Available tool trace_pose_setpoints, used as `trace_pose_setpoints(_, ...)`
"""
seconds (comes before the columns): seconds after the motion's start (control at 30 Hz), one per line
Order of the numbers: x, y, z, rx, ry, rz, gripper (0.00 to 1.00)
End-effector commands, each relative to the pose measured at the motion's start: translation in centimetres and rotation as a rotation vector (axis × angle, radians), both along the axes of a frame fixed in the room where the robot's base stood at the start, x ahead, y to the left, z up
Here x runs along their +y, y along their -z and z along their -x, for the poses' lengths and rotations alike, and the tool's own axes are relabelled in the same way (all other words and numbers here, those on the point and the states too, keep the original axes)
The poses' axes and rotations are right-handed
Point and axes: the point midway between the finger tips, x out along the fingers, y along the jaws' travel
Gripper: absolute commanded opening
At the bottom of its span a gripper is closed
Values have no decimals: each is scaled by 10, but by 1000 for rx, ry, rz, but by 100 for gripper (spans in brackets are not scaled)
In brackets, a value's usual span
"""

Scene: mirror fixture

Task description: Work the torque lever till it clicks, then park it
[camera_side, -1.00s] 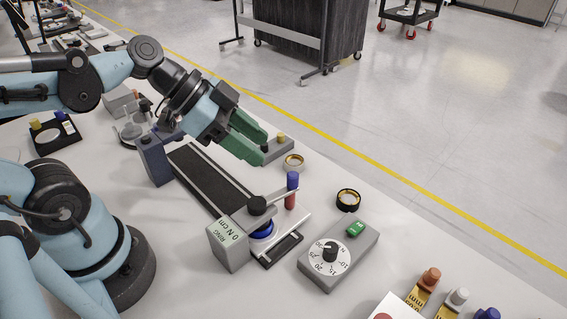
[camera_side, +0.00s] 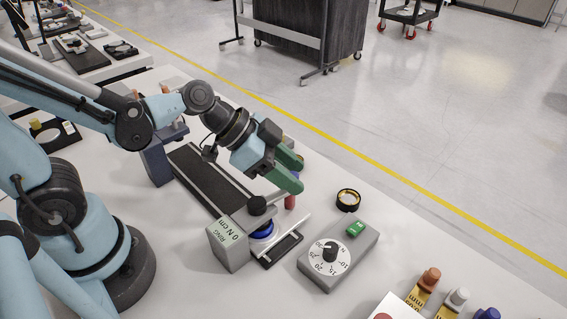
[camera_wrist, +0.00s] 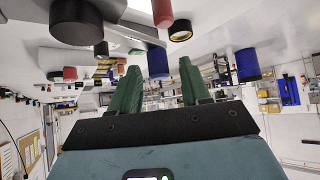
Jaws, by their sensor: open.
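The torque lever (camera_side: 273,202) is a grey bar running from a black hub (camera_side: 257,206) to an upright handle. The handle's red lower part (camera_side: 290,202) shows in the side view; its blue top is hidden behind my gripper. My gripper (camera_side: 297,175) is open, its green fingers at the handle's top. In the wrist view, the handle's blue end (camera_wrist: 158,62) appears between the fingertips (camera_wrist: 160,66); contact cannot be told. The readout box (camera_side: 229,242) beside the hub shows 0 N cm. A blue ring (camera_side: 263,230) sits under the hub.
A grey box with a numbered dial (camera_side: 330,256) and a green button (camera_side: 355,229) stands right of the lever. A black ring (camera_side: 348,199) lies behind it. Several colored-top pieces, one orange (camera_side: 431,276), stand at the front right. A long dark rail (camera_side: 208,178) extends behind the lever.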

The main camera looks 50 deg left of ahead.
Motion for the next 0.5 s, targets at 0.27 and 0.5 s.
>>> trace_pose_setpoints(0.27, -5, 7, -4, 0, -1, 1, 47)
trace_pose_setpoints(0.5, -5, 7, -4, 0, -1, 1, 47)
